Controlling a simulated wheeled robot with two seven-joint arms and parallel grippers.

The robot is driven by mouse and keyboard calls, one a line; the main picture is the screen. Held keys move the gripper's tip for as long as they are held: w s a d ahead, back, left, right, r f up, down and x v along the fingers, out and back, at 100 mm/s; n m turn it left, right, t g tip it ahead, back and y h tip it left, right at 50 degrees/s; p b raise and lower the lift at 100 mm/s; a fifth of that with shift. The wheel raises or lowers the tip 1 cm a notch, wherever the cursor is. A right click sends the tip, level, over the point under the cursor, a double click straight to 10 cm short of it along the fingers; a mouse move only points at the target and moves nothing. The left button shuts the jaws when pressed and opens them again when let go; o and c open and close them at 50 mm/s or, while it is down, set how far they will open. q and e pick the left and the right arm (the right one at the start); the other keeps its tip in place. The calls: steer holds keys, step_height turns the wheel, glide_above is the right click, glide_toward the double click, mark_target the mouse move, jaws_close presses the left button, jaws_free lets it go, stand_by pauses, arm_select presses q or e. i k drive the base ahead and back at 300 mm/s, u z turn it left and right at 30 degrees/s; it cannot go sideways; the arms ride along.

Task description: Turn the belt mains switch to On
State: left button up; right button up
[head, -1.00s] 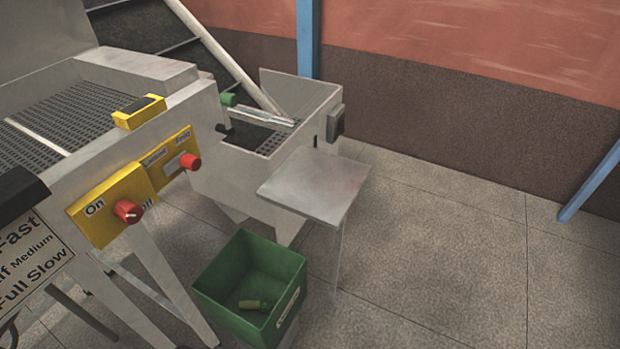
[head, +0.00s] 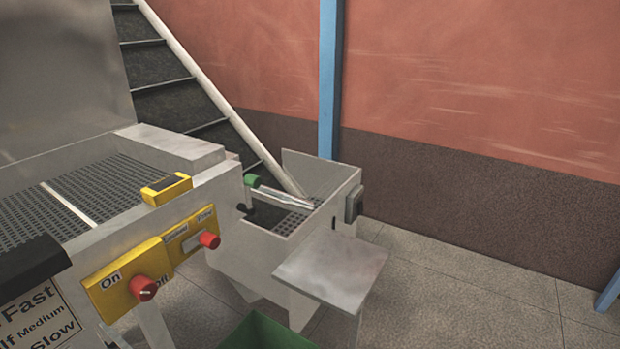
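A red rotary knob (head: 143,288) sits on a yellow plate (head: 112,302) on the front of the grey metal machine. The plate reads "On" at the knob's upper left, and a partly covered "Off" shows at its right. A small pale mark shows on the knob, but its exact direction is too small to tell. A second red knob (head: 209,240) is on a neighbouring yellow plate farther right, with labels too small to read surely. Neither of my grippers is in view.
A sign (head: 40,318) with speed words hangs at lower left. A yellow box (head: 166,189) sits on the machine's edge. Floor is clear at right.

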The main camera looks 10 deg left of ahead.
mark_target(142, 288)
steer(key=u, duration=1.6)
steer(key=k, duration=0.5)
steer(key=u, duration=1)
steer(key=i, duration=0.7)
steer(key=z, duration=0.85)
